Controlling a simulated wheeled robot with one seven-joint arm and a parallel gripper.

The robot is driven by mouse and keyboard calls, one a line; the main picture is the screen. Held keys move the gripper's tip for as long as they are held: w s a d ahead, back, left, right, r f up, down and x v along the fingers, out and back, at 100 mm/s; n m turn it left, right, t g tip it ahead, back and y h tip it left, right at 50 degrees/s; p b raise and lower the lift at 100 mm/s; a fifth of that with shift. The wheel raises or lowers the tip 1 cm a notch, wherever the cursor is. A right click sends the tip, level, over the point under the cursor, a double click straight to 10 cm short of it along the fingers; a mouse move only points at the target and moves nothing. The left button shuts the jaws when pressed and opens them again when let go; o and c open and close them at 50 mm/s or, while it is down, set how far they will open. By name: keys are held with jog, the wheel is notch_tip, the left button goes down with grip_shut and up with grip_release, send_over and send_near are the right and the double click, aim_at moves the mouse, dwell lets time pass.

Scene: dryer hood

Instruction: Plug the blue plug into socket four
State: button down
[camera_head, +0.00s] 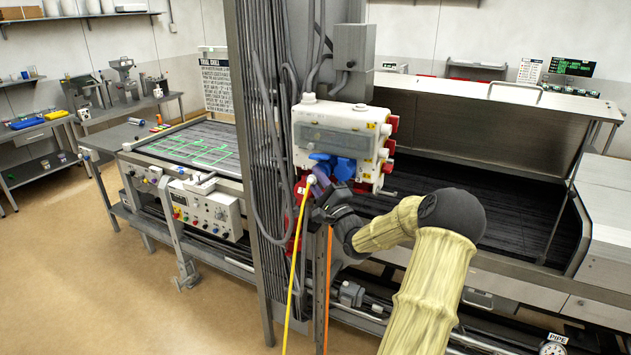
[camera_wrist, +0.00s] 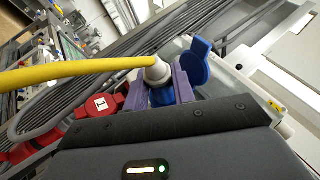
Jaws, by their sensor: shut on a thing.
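My gripper (camera_wrist: 159,82) has purple fingers shut around the blue plug (camera_wrist: 162,97). The plug has a pale cable collar and a yellow cable (camera_wrist: 80,73) in the wrist view. In the head view my gripper (camera_head: 322,188) is just below the white socket box (camera_head: 338,133), and the cable (camera_head: 296,250) hangs down from the plug. A raised blue socket lid (camera_wrist: 196,62) is close beside the fingers. Blue socket parts (camera_head: 340,166) show on the box's underside. The plug's front end is hidden, so I cannot tell whether it is in a socket. Socket four's label is not readable.
A red socket (camera_wrist: 101,104) with a label is left of the fingers. More red sockets (camera_head: 390,140) line the box's right side. A grey column with conduits (camera_head: 262,150) stands left of the box. The dryer hood (camera_head: 480,115) and its belt are at right.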

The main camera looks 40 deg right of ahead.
jog(key=shift+w+d, duration=0.3)
jog(key=shift+d, duration=0.55)
jog(key=c, duration=1.1)
grip_release()
jog(key=shift+s+f+b, duration=0.3)
jog(key=shift+f+b, duration=0.05)
jog(key=shift+b+v, duration=3.6)
jog(key=shift+v, duration=4.6)
jog(key=shift+s+r, duration=0.15)
jog(key=shift+s, duration=0.05)
jog(key=shift+w, duration=0.1)
